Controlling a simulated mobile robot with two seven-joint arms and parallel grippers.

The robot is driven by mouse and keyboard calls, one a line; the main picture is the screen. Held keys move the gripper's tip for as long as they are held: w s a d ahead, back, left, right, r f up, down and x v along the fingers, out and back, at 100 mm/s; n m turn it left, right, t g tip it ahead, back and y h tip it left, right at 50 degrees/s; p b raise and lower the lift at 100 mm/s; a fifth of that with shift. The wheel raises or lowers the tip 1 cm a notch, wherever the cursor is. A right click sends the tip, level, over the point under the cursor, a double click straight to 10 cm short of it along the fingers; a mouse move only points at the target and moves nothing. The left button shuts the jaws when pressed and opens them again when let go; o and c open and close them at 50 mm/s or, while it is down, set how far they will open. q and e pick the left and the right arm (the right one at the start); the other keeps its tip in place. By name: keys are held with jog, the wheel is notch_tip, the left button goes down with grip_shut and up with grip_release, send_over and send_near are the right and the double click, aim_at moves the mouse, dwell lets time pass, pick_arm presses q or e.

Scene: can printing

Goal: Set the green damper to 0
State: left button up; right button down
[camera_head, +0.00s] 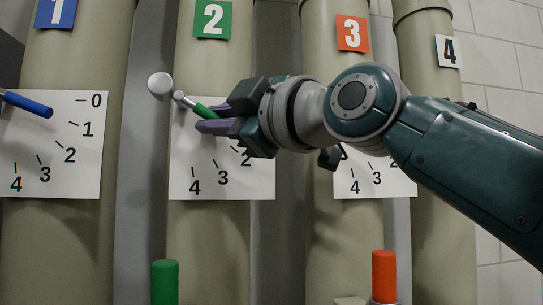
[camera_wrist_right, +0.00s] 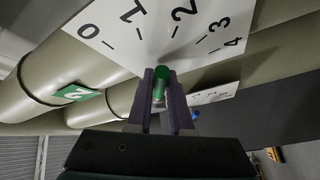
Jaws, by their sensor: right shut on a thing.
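The green damper handle (camera_head: 203,111) sticks out from its metal pivot on the scale plate (camera_head: 205,160) of the pipe marked 2. It slants down to the right in the head view. My right gripper (camera_head: 205,120) is shut on the handle, with its purple fingers around it. In the head view the gripper hides the 0 and 1 marks of this plate. In the right wrist view the green handle (camera_wrist_right: 161,75) sits between the fingers of the right gripper (camera_wrist_right: 161,90), below the plate (camera_wrist_right: 160,50) with marks 0 to 4. My left gripper is out of view.
A blue handle (camera_head: 28,103) lies over the plate (camera_head: 60,180) of pipe 1 at the left. A green upright handle (camera_head: 165,278) and an orange one (camera_head: 384,275) stand at the bottom. Pipes 3 and 4 are behind my right arm.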

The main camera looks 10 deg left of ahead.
aim_at(222, 98)
jog(key=shift+w+d+n, duration=0.1)
jog(key=shift+n, duration=0.2)
jog(key=shift+r+g, duration=0.25)
jog(key=shift+g, duration=0.05)
jog(key=shift+d+r+n+g+h, duration=0.15)
jog(key=shift+r+n+g+h, duration=0.15)
jog(key=shift+r+n+h, duration=0.4)
jog(key=n+p, duration=0.1)
jog(key=r+p, duration=0.1)
jog(key=p, duration=0.1)
jog(key=shift+d+n+g, duration=0.15)
jog(key=shift+n+g, duration=0.15)
jog(key=shift+n, duration=0.1)
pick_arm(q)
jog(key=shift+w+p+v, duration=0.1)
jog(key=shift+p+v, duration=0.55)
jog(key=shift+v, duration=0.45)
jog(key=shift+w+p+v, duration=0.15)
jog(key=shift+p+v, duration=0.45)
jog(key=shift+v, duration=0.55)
pick_arm(e)
jog(key=shift+r+n+g+h, duration=0.1)
jog(key=shift+n+g+h, duration=0.2)
jog(key=shift+n+h, duration=0.4)
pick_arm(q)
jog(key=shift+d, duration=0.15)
pick_arm(e)
jog(key=c, duration=0.8)
grip_release()
jog(key=shift+c, duration=0.2)
